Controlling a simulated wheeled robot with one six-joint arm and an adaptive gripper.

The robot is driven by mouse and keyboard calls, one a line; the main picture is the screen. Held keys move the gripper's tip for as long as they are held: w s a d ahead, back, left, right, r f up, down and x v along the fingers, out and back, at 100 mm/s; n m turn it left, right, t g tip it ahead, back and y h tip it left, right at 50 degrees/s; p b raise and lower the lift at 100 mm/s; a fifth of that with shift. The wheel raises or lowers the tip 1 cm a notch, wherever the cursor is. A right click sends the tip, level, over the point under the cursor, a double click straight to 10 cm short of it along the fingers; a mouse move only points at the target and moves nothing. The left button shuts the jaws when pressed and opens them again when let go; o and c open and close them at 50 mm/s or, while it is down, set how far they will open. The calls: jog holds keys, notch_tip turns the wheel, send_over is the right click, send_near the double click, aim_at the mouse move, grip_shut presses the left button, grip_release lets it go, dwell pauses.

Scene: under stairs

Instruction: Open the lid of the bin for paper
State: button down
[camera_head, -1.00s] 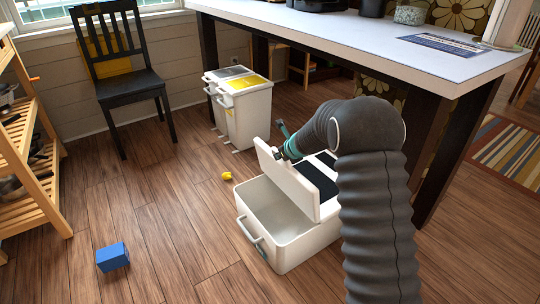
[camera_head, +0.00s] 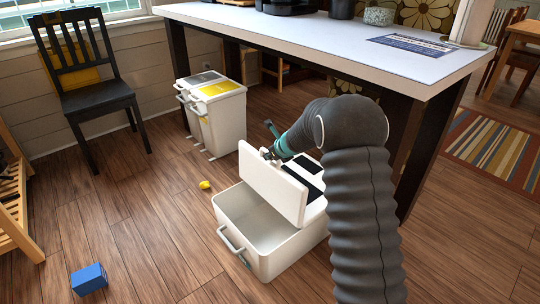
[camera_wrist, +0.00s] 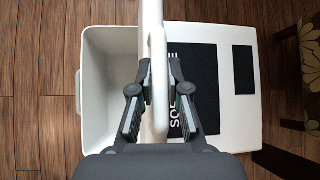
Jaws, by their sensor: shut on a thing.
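A low white bin (camera_head: 285,245) stands on the floor in the head view, its left part open and empty. Its white lid (camera_head: 270,185) is raised and stands steeply tilted, dividing the open part from the fixed top. In the wrist view the lid shows edge-on as a narrow white strip (camera_wrist: 152,20). In the head view my gripper (camera_head: 268,152) is partly hidden behind the lid. A black label (camera_wrist: 190,75) with partly hidden white letters lies on the bin's top; I cannot read the whole word.
A taller white bin with grey and yellow lids (camera_head: 217,120) stands behind, near the table (camera_head: 330,42). A table leg (camera_head: 430,150) is close right of my arm. A blue box (camera_head: 88,279) and a small yellow object (camera_head: 204,185) lie on the floor at left.

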jog(key=c, duration=1.1)
grip_release()
jog(key=shift+r, duration=0.1)
jog(key=shift+c, duration=0.2)
jog(key=v, duration=1.2)
jog(key=shift+w, duration=0.1)
